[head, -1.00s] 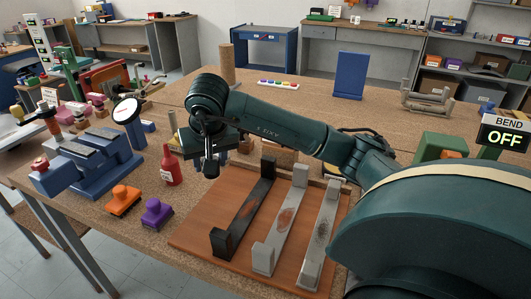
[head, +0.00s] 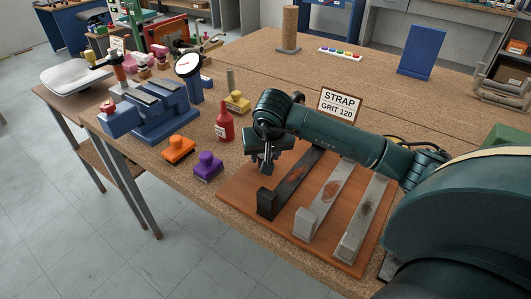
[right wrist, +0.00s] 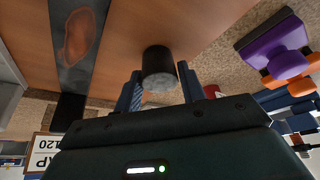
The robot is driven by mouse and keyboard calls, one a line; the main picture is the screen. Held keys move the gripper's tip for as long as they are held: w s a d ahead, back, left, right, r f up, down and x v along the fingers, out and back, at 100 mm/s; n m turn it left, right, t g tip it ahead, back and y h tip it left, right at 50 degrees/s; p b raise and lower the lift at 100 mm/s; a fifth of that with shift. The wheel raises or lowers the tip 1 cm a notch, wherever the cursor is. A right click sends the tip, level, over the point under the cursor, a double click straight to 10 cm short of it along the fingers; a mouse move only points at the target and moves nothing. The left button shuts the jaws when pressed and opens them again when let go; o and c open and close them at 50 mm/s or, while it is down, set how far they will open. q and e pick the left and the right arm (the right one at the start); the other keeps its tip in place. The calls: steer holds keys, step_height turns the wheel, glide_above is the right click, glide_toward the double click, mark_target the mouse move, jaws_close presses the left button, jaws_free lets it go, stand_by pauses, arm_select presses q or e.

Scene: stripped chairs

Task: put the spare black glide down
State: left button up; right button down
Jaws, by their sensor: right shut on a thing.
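The spare black glide (right wrist: 158,68) is a short dark cylinder with a greyer end face. In the right wrist view it sits between the two fingers of my right gripper (right wrist: 160,85), which is shut on it. In the head view my right gripper (head: 265,167) is over the left part of the brown board (head: 245,202), close to the dark strap's raised end block. The glide is hard to make out there. I cannot tell whether it touches the board. My left gripper is not in view.
A dark strap (head: 296,178) and two pale straps (head: 326,198) (head: 364,215) lie on the board. A purple block (head: 207,166), orange block (head: 178,149) and red bottle (head: 224,122) stand left of it. A blue vise (head: 150,112) is farther left. A strap sign (head: 340,104) stands behind.

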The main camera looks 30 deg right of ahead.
steer(key=shift+f, duration=0.15)
steer(key=c, duration=1.2)
jaws_free()
steer(key=shift+c, duration=0.2)
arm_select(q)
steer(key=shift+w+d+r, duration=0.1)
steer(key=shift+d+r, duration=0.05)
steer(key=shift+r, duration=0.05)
arm_select(e)
steer(key=o, duration=0.4)
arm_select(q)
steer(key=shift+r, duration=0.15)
arm_select(e)
steer(key=shift+s+r, duration=0.1)
steer(key=shift+r, duration=0.35)
steer(key=v, duration=1.1)
steer(key=shift+r, duration=0.25)
steer(key=shift+s, duration=0.1)
